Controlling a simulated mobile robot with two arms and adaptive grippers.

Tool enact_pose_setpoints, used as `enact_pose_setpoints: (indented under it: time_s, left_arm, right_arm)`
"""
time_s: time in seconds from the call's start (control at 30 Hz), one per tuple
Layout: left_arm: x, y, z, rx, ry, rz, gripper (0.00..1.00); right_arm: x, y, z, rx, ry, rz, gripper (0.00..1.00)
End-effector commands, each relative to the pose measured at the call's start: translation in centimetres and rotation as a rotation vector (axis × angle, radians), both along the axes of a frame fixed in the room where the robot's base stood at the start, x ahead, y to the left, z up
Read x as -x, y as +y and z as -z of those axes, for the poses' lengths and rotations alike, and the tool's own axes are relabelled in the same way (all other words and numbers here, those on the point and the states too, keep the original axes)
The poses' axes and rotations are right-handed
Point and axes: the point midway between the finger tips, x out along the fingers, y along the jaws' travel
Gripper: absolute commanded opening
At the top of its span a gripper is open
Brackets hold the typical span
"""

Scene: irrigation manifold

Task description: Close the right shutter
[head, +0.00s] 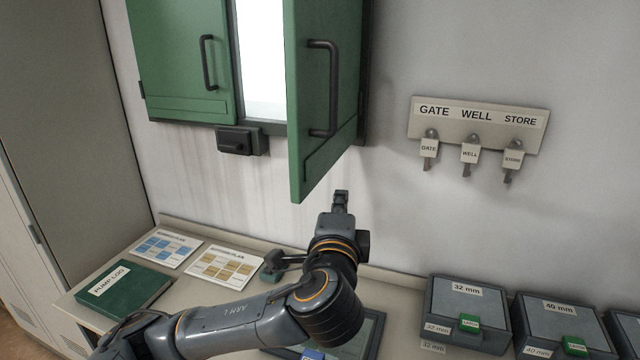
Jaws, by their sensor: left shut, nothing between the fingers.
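The right shutter (329,104) is a green panel that stands swung out from the window, partly open. It has a dark vertical handle (324,88). The left shutter (180,58) is green and lies flat across its side of the opening. Bright window light (262,58) shows between the two. A dark latch block (241,141) sits on the wall below the frame. My left gripper (341,196) is shut and empty, just below and right of the right shutter's lower edge. I cannot tell if they touch. My right gripper is not in view.
A key rack (478,123) with tagged keys hangs on the wall at right. On the bench are a green pump log (124,290), two cards, a dark tray partly behind my arm, and grey bins (467,312) at right. A tall cabinet (62,120) stands at left.

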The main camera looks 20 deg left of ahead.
Motion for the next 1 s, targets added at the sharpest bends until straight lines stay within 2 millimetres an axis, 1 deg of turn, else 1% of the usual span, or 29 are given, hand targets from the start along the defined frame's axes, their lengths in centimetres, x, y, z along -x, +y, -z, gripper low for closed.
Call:
enact_pose_setpoints:
  time_s: [0.03, 0.1, 0.2, 0.3, 0.4, 0.53, 0.87, 1.0]
  left_arm:
    - [-1.2, 0.3, -0.4, -0.004, 0.001, -0.005, 0.0]
    - [-2.6, 0.6, -0.4, -0.004, 0.002, -0.004, 0.0]
    - [-2.4, 2.2, -0.3, -0.004, 0.002, -0.003, 0.0]
    - [-2.5, 3.3, -0.2, -0.002, 0.0, -0.002, 0.0]
    - [-2.5, 4.0, -0.2, -0.002, 0.0, -0.001, 0.0]
    - [-2.5, 4.4, 0.0, 0.001, 0.0, 0.0, 0.0]
    - [-2.5, 4.4, 0.0, 0.001, 0.0, 0.001, 0.0]
    - [-2.5, 4.8, 0.1, 0.0, 0.001, 0.01, 0.0]
  right_arm:
    - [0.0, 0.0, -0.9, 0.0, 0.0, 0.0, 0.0]
    - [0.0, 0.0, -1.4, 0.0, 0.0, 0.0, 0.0]
    - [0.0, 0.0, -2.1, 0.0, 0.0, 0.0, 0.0]
    - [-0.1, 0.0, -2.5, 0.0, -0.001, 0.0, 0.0]
    - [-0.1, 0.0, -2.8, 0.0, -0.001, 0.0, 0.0]
    - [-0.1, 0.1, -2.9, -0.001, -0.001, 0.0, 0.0]
    - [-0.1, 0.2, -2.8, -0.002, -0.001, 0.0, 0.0]
    - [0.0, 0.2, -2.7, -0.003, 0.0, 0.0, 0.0]
